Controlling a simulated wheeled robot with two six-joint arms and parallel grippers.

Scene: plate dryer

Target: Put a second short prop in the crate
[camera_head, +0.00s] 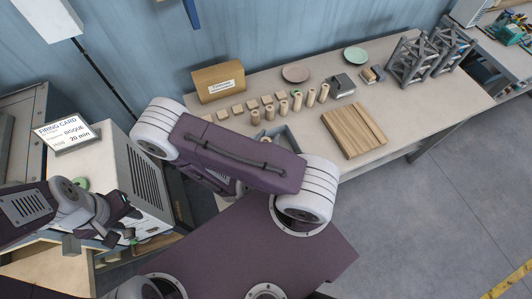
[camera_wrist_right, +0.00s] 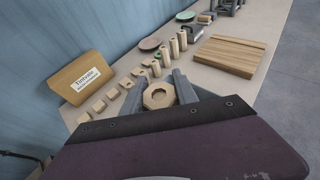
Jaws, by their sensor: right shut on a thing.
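My right gripper (camera_wrist_right: 160,92) is shut on a pale octagonal prop (camera_wrist_right: 158,96) with a round hole, seen from its end; its length is hard to judge. In the head view my right arm largely covers this gripper. Several upright tan cylinders (camera_head: 283,107) of differing heights stand in a row on the table, also in the wrist view (camera_wrist_right: 174,48). Several low tan blocks (camera_head: 222,115) lie in a row behind them. My left gripper (camera_head: 120,238) is beside the grey kiln-like unit at the left; its finger gap is unclear. I cannot make out the crate.
A labelled brown box (camera_head: 218,84) stands at the table's back left. A slatted wooden board (camera_head: 353,130) lies at the front right. Two plates (camera_head: 296,73), a grey device (camera_head: 342,86) and dark lattice racks (camera_head: 411,60) are further back. A firing card (camera_head: 67,133) stands on the left unit.

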